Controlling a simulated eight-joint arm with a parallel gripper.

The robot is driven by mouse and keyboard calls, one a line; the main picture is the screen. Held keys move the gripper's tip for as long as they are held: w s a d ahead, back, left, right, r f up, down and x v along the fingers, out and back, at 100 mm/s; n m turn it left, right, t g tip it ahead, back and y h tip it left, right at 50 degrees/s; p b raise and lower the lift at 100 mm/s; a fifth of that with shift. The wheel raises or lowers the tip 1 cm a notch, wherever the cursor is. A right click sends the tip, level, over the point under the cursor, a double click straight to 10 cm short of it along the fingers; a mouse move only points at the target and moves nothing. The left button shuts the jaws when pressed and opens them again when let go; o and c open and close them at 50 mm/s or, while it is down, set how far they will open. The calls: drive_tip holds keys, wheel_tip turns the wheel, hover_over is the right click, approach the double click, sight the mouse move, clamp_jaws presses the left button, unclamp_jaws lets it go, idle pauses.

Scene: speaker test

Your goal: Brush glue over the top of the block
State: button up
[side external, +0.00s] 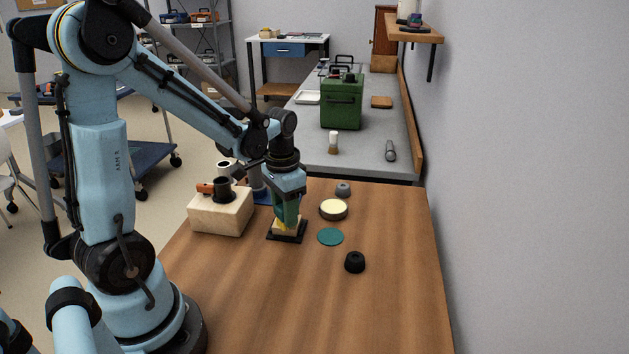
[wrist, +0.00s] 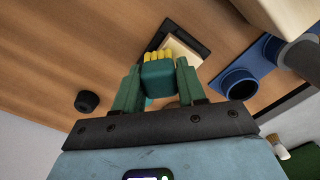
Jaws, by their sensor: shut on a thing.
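My gripper (side external: 288,202) is shut on a brush with a teal body (wrist: 159,83) and yellow bristles (wrist: 158,56). In the wrist view the brush sits between my gripper's two green fingers (wrist: 159,76). A pale block (wrist: 182,49) lies just past the bristles, on a black base (wrist: 204,52). In the side view the bristles point down right over the block, and the black base (side external: 289,238) shows around it. Whether the bristles touch the block's top I cannot tell. My gripper and the brush hide part of the block.
A large wooden stand (side external: 220,216) with a black cup is left of the base. Right of it are a round tin with cream contents (side external: 333,209), a teal disc (side external: 330,237), a black cap (side external: 355,262) and a grey knob (side external: 343,189). The table front is clear.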

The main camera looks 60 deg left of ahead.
drive_tip(key=shift+w+a+f, duration=0.25)
drive_tip(key=shift+w+a, duration=1.7)
drive_tip(key=shift+s+d, duration=2.45)
drive_tip(key=shift+s, duration=0.05)
drive_tip(key=shift+w+a, duration=0.25)
drive_tip(key=shift+a, duration=0.45)
drive_tip(key=shift+w+a, duration=1.85)
drive_tip(key=shift+s+d, duration=2.2)
drive_tip(key=shift+r, duration=4)
